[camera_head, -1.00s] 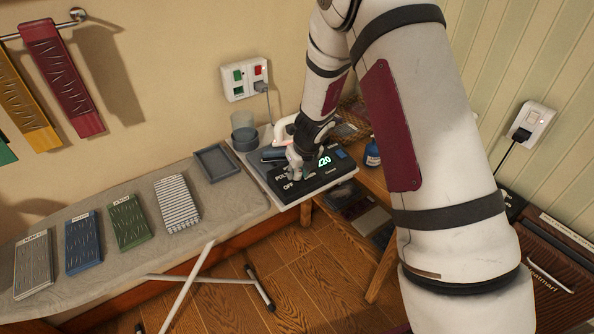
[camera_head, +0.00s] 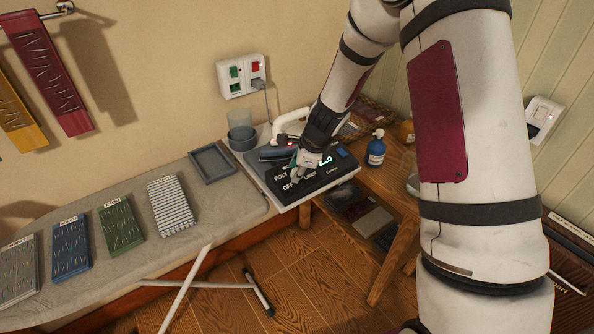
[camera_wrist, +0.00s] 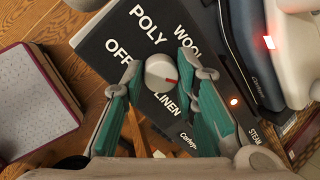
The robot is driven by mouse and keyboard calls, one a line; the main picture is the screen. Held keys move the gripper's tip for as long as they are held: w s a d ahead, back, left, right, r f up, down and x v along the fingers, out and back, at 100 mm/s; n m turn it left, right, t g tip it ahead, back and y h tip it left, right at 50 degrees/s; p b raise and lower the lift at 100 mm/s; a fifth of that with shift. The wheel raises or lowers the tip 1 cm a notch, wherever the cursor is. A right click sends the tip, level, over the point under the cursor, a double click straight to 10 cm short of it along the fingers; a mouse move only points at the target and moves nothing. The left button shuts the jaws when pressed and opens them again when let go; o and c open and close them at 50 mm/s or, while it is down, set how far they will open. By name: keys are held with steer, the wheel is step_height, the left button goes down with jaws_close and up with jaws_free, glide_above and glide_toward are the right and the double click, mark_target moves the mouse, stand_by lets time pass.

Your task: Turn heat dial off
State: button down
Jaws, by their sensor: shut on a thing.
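The heat dial (camera_wrist: 158,68) is a small round grey knob with a red pointer mark, on a black control panel (camera_wrist: 97,45). Around it are the labels OFF, POLY, WOOL and LINEN. In the wrist view the red mark points to the lower right, away from OFF. My gripper (camera_wrist: 160,75) is shut on the dial, with its teal-padded fingers on either side. In the head view my gripper (camera_head: 298,166) covers the dial and part of the green display.
The iron (camera_wrist: 250,45) with a red light rests beside the dial. A grey tray (camera_head: 212,163), folded cloths (camera_head: 122,225) and an ironing board (camera_head: 215,212) lie to the left. A blue bottle (camera_head: 376,148) stands on the wooden table to the right.

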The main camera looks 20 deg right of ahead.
steer(key=n+b, duration=0.1)
steer(key=n, duration=0.3)
steer(key=shift+d+n+g, duration=0.1)
steer(key=shift+n+g, duration=0.2)
steer(key=n, duration=0.2)
steer(key=n+b, duration=0.1)
steer(key=n, duration=0.1)
steer(key=shift+n+g+y, duration=0.3)
steer(key=n, duration=0.4)
steer(key=shift+n+g+b, duration=0.3)
steer(key=shift+b, duration=0.05)
steer(key=n, duration=0.4)
steer(key=shift+w+n+g, duration=0.1)
steer(key=shift+n+g, duration=0.2)
steer(key=n, duration=0.4)
steer(key=shift+h+b, duration=0.35)
steer(key=shift+h, duration=0.05)
steer(key=n, duration=0.4)
steer(key=shift+h, duration=0.3)
steer(key=n, duration=0.4)
steer(key=shift+g+h, duration=0.3)
steer(key=shift+n+p, duration=0.45)
steer(key=shift+n, duration=1.65)
steer(key=shift+n+h, duration=0.3)
